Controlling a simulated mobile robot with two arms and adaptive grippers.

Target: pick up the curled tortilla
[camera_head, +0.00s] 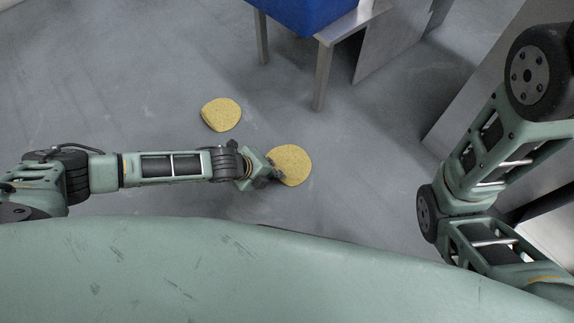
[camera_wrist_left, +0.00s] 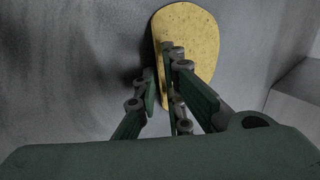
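A yellow tortilla (camera_head: 291,163) lies on the grey floor at the tip of my left arm. Its curl is hard to make out. In the left wrist view it shows as a long yellow oval (camera_wrist_left: 192,35), partly covered by a finger. My left gripper (camera_head: 276,174) is at the tortilla's left edge. In the left wrist view its fingers (camera_wrist_left: 157,75) stand a narrow gap apart, one of them in front of the tortilla; I cannot tell whether they touch it. A second yellow tortilla (camera_head: 221,114) lies farther up and left, with a slightly raised edge. My right gripper is out of view.
A table with metal legs (camera_head: 322,78) and a blue container (camera_head: 310,12) on it stands at the top. Grey panels (camera_head: 480,95) are at the right. The floor around the tortillas is clear.

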